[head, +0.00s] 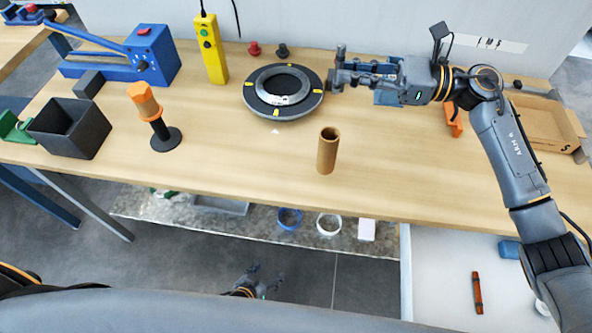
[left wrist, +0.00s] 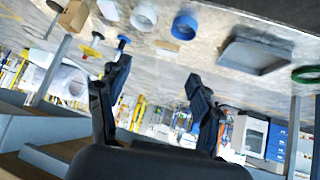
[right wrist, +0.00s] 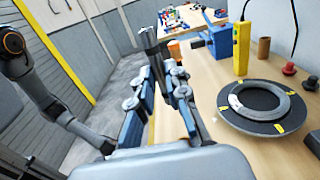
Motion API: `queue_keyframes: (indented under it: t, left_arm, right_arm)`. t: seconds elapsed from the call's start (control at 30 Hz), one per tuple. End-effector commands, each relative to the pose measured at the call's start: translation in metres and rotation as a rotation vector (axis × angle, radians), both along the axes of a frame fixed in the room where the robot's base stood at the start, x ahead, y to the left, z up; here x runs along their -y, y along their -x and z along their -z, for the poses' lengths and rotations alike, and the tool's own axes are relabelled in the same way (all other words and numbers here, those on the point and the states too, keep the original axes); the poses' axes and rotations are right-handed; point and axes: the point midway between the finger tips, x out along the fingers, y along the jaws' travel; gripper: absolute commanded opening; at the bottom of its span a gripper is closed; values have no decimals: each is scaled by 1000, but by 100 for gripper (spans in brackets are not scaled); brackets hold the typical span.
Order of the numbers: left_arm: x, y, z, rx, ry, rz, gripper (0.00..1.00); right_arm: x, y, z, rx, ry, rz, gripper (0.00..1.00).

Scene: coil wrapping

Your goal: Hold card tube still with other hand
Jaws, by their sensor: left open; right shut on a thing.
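The brown card tube (head: 328,151) stands upright near the table's front middle in the head view, with no gripper touching it. My left gripper (head: 264,280) is open and empty, low in front of the table, below its top and well away from the tube. Its open fingers also show in the left wrist view (left wrist: 155,90). My right gripper (head: 337,77) is over the table at the right of the round black turntable (head: 258,108), behind the tube. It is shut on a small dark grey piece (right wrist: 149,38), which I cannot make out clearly.
An orange-handled black stand (head: 161,135) and a dark open bin (head: 97,133) are at the left. A yellow pendant (head: 212,58) and blue machine (head: 152,55) stand behind. A cardboard tray (head: 540,122) lies far right. Table space around the tube is clear.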

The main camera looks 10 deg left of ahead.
Motion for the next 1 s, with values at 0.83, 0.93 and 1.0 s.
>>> queue_keyframes:
  t: [0.83,0.93,1.0]
  left_arm:
    - [72,-125,-352,750,272,234,65]
    - [67,-132,-362,781,248,245,65]
    - [67,-136,-364,789,239,249,65]
  right_arm:
    - [0,0,0,0,-1,1,0]
    - [0,0,0,0,-1,1,0]
    - [0,0,0,0,-1,1,0]
